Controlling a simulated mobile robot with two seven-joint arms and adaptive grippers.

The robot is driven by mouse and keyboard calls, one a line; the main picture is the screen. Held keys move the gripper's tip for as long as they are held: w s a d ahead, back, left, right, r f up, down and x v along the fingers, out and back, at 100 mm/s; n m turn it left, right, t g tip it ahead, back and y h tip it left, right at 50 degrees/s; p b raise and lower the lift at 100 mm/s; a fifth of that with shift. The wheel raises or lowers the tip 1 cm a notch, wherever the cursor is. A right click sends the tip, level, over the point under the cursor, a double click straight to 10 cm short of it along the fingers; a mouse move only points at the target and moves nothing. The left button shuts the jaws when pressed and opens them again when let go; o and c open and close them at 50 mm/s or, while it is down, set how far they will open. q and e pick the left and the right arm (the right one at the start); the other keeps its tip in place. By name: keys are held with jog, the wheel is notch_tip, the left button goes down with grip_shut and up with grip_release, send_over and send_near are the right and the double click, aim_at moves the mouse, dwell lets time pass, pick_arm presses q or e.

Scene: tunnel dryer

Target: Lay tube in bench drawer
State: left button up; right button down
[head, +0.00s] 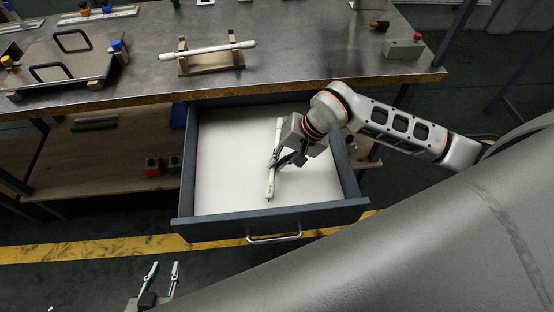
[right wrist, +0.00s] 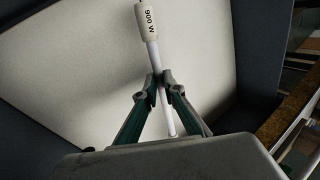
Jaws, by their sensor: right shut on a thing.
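The bench drawer (head: 225,168) is pulled open below the bench top, with a pale, otherwise bare floor. A thin white tube (head: 271,184) is inside it, running roughly front to back. My right gripper (head: 274,162) reaches in from the right and is shut on the tube's middle. In the right wrist view the tube (right wrist: 154,57) passes between the closed fingertips (right wrist: 159,82); its pale end cap reads "900 W". I cannot tell whether the tube touches the drawer floor. My left gripper (head: 162,276) is low at the bottom left, fingers apart and empty, outside the drawer.
Another white tube (head: 207,50) rests on a wooden stand (head: 211,65) on the bench top (head: 290,45). A panel with black handles (head: 65,60) lies at left. A box with a red button (head: 404,49) stands at right. The drawer's walls (head: 186,165) surround my right gripper.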

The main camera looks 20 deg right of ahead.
jog(key=shift+f, duration=0.3)
jog(key=c, duration=2.1)
grip_release()
jog(key=shift+c, duration=0.2)
jog(key=shift+r, duration=0.1)
jog(key=shift+r, duration=0.35)
jog(key=v, duration=1.2)
jog(key=shift+r+p, duration=0.2)
jog(key=shift+p, duration=0.1)
jog(key=shift+d, duration=0.1)
